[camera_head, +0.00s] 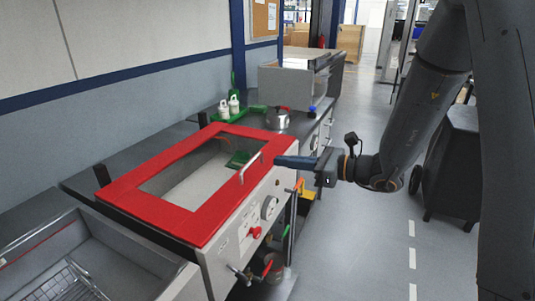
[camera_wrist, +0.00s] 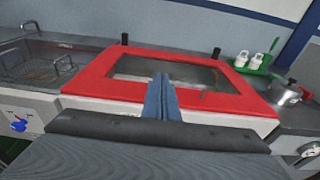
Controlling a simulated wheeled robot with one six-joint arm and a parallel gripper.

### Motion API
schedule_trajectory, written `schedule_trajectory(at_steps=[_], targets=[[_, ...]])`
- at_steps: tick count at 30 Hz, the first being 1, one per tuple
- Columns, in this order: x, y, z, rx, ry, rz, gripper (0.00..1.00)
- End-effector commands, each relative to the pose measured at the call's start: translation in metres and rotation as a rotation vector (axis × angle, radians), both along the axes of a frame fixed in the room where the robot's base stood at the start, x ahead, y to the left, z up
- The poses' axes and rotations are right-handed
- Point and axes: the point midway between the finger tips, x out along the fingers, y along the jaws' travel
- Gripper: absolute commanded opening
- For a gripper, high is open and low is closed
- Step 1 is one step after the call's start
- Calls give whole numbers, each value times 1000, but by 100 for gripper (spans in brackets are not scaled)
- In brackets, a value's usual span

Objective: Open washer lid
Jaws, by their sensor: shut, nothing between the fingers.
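The washer lid (camera_head: 148,204) is a red frame around a clear window, lying flat and closed on the white washer (camera_head: 240,244). A silver bar handle (camera_head: 249,168) stands at its front right edge. My gripper (camera_head: 277,161) is shut and empty, just right of the handle in the head view; I cannot tell whether it touches it. In the wrist view the shut fingers (camera_wrist: 161,80) point over the front edge of the red lid (camera_wrist: 232,103).
A metal sink with a wire basket (camera_head: 66,284) is at the near left. A steel kettle (camera_head: 279,119) and a green tray with white bottles (camera_head: 229,107) stand behind the washer. A dark cart (camera_head: 458,165) stands on the right; the floor between is clear.

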Motion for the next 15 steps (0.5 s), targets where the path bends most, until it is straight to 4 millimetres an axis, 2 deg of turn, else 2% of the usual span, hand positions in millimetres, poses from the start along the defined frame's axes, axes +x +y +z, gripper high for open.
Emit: schedule_trajectory(at_steps=[15], targets=[[33, 89, -13, -3, 2, 6, 0]])
